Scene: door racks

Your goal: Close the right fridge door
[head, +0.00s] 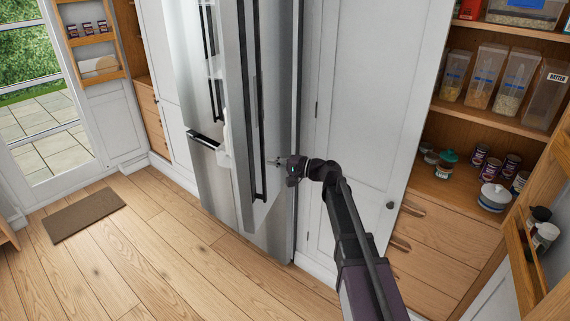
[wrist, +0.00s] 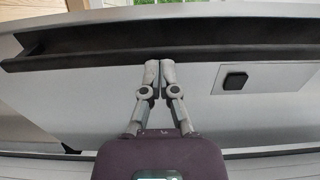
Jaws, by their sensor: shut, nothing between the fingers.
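The right fridge door (head: 273,60) is stainless steel and stands ajar, swung out from the fridge body. A long dark vertical handle (head: 258,120) runs down its outer face. My gripper (head: 277,162) is at the outer side of this door, just right of the handle at its lower half. In the wrist view, my gripper's two fingers (wrist: 158,68) are together and hold nothing. Their tips are at the edge of the dark handle (wrist: 200,48), which crosses the picture in front of the grey door face (wrist: 200,100). I cannot tell whether they touch.
A white cupboard (head: 365,90) and pantry shelves with jars (head: 500,100) stand right. Open wooden floor (head: 130,250) lies front left, with a brown mat (head: 84,215).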

